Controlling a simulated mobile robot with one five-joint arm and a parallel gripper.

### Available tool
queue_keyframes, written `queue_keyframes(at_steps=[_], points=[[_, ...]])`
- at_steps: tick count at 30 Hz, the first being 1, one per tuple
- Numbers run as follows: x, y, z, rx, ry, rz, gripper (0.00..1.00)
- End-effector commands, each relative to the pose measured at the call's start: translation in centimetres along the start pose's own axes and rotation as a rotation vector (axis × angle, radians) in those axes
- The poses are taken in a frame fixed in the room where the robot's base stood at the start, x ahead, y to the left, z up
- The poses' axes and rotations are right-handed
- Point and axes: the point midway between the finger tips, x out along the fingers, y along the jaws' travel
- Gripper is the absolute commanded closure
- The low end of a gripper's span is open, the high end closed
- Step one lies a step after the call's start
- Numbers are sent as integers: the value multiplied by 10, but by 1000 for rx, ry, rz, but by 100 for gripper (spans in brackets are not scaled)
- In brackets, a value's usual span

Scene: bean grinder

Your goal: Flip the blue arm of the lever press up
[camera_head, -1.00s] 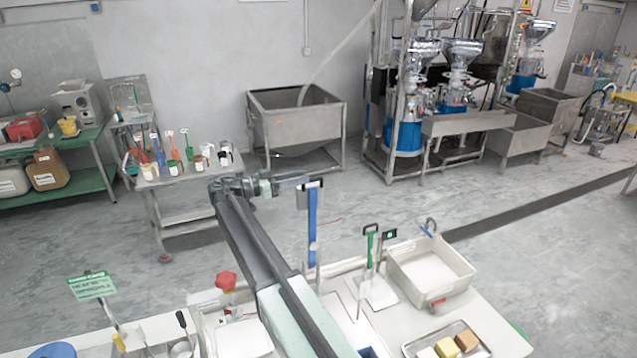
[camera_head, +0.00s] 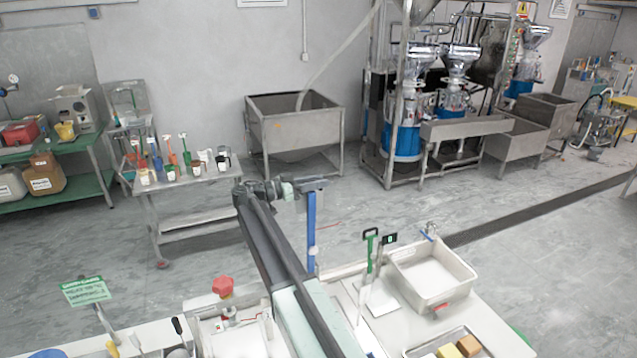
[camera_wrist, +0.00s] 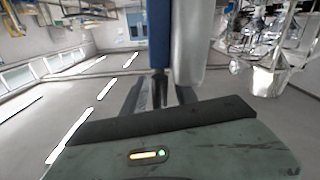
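The blue arm (camera_head: 311,230) of the lever press stands upright at the back edge of the white table in the head view. My gripper (camera_head: 314,184) reaches across its top end and hides the tip. In the wrist view the blue arm (camera_wrist: 159,35) shows right ahead, beside a silver-white column (camera_wrist: 188,45). My gripper's dark fingers (camera_wrist: 158,95) stand apart there, with the arm's end between or just beyond them. I cannot tell whether they press on it. My own arm hides the press's base.
A green-handled lever (camera_head: 370,245) and a grey-white bin (camera_head: 432,275) stand to the right. A red knob (camera_head: 223,286) and a green sign (camera_head: 86,291) are at the left. A cart (camera_head: 190,190) with several small tools stands behind on the floor.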

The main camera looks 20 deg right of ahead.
Motion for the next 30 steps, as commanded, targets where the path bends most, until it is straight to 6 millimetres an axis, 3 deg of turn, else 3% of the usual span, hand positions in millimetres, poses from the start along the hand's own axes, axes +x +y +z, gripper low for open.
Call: queue_keyframes(at_steps=[8, 11, 12, 30], points=[[4, 0, 0, 0, 0, -1, 68], [4, 0, 0, 0, 0, -1, 96], [4, 0, 0, 0, 0, -1, 100], [3, 0, 0, -1, 1, -3, 100]])
